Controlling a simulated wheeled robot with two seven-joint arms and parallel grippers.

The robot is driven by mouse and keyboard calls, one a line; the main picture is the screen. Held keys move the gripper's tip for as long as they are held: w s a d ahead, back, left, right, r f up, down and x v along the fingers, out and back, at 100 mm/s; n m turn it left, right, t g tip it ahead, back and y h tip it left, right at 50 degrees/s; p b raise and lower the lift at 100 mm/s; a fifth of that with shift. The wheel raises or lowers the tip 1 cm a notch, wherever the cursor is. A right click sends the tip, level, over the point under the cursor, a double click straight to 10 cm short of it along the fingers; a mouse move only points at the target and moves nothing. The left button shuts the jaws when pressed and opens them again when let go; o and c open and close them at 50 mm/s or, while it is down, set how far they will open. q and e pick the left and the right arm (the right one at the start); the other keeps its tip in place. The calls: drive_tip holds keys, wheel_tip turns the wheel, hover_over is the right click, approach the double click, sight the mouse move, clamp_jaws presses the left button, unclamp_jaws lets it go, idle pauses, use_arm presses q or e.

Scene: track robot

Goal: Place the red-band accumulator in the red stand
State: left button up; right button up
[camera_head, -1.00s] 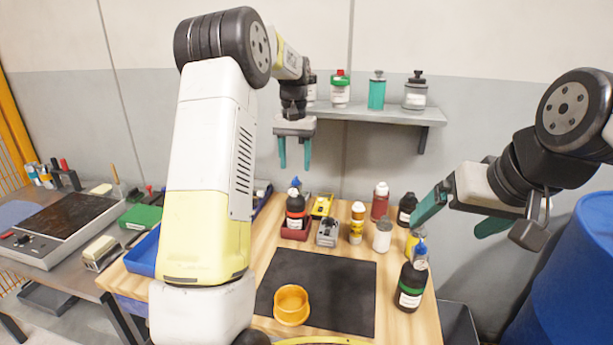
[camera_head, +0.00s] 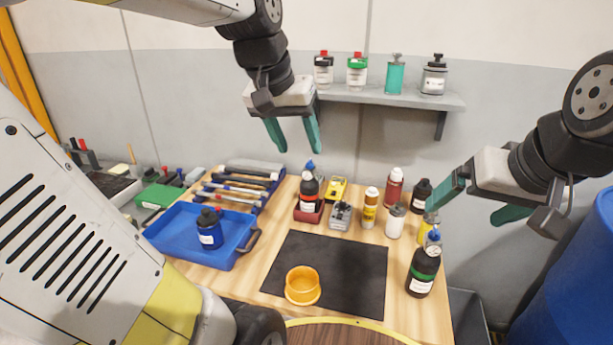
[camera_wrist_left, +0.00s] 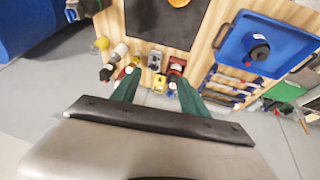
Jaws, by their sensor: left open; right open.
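A black bottle with a red band, a white label and a blue top (camera_head: 309,188) stands upright in the red stand (camera_head: 308,213) at the back of the wooden table. It also shows in the left wrist view (camera_wrist_left: 177,67), close to one fingertip. My left gripper (camera_head: 298,151) points down, open and empty, in the air above and behind the red stand. My right gripper (camera_head: 463,213) is open and empty at the right, above the table's right edge. A green-band bottle (camera_head: 422,272) stands at the table's right front.
A blue tray (camera_head: 177,243) holds a dark blue bottle (camera_head: 210,229). Several bottles and a grey stand (camera_head: 340,216) crowd right of the red stand. A wall shelf (camera_head: 395,97) holds more bottles. A blue barrel (camera_head: 575,280) is at right.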

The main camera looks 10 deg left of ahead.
use_arm(q)
drive_tip(key=s+d+f+t, duration=0.1)
drive_tip(key=s+f, duration=0.3)
drive_tip(key=s, duration=0.4)
drive_tip(key=shift+s+d+t, duration=0.25)
drive_tip(key=shift+s+t, duration=0.05)
drive_tip(key=shift+s, duration=0.05)
